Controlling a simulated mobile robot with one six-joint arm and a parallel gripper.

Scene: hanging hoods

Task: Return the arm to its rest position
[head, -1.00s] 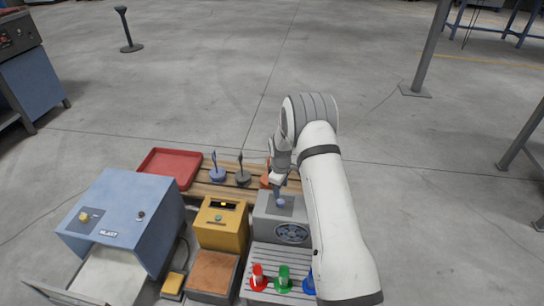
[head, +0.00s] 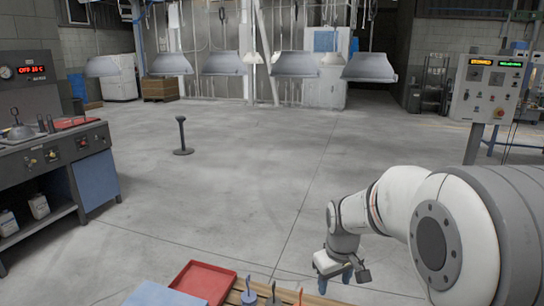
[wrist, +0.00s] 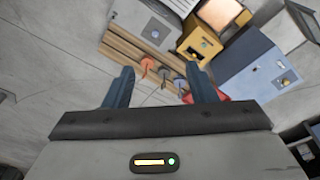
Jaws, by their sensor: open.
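My arm reaches in from the right in the head view, and my gripper (head: 335,280) hangs at its end, pointing down, to the right of the wooden rack (head: 290,297). In the wrist view my gripper (wrist: 160,88) shows two blue fingers spread apart with nothing between them. Beyond the fingers lies the wooden rack (wrist: 125,52) with an orange stand (wrist: 147,62), a dark one and a blue one. The gripper is apart from all of them.
A red tray (head: 205,280) lies at the lower middle. Several grey hoods (head: 222,64) hang at the back. A workbench (head: 55,165) stands left, a post (head: 182,135) on the floor, a control panel (head: 492,90) right. The wrist view shows a yellow box (wrist: 200,43) and blue machine (wrist: 258,70).

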